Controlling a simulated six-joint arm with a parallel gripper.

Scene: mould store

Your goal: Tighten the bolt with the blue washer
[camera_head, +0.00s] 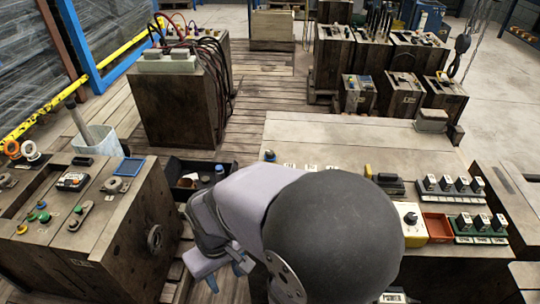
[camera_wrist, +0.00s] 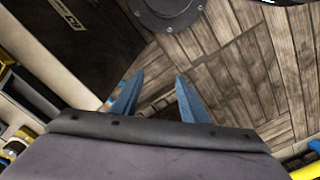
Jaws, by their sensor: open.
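My gripper (camera_head: 228,274) is low in the gap between the left block and the right bench, partly hidden by my arm. Small coloured bolt-like parts in yellow, green and a darker blue-green (camera_head: 44,217) sit on the left block's top, left of my gripper. I cannot tell which of these, if any, is the bolt with the blue washer.
The left block (camera_head: 120,240) has a round fitting on its side. A dark open box (camera_head: 185,168) lies behind my arm. The right bench (camera_head: 335,140) carries a yellow dial box (camera_head: 409,232), a red tray (camera_head: 438,227) and rows of switches. My arm hides its near part.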

